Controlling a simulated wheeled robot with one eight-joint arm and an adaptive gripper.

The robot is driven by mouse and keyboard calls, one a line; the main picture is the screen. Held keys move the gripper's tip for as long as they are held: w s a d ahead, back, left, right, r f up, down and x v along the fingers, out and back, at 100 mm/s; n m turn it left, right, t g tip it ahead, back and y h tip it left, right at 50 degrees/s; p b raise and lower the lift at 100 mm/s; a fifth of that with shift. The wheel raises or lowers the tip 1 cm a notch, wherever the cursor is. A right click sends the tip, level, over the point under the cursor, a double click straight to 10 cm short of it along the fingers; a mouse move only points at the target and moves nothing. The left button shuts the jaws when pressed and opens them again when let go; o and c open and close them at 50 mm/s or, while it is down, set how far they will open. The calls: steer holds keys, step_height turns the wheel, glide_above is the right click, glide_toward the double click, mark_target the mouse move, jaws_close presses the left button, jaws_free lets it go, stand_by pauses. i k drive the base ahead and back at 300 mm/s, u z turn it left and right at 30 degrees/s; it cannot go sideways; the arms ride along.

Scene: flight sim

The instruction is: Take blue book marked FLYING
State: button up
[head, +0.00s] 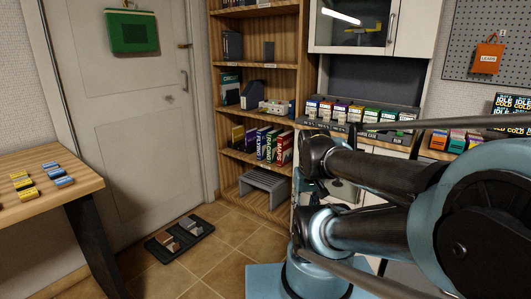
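In the head view, a blue book with FLYING on its spine (262,143) stands upright in a row on a lower shelf of the wooden bookcase. A green book (272,146) stands to its right, and a purple book (250,139) to its left. My folded arm fills the right side of the view. Dark parts at the left end of its upper link, right of the book row, may be my gripper; its fingers cannot be made out. I see no contact with the book.
A grey step stool (264,185) sits below the book row. A black tray (180,238) lies on the tiled floor by the door. A wooden table (60,205) stands at left. The floor before the bookcase looks clear.

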mark_target(261, 134)
steer(key=z, duration=0.05)
steer(key=k, duration=0.45)
steer(key=u, duration=0.6)
steer(key=i, duration=1.5)
steer(key=u, duration=0.6)
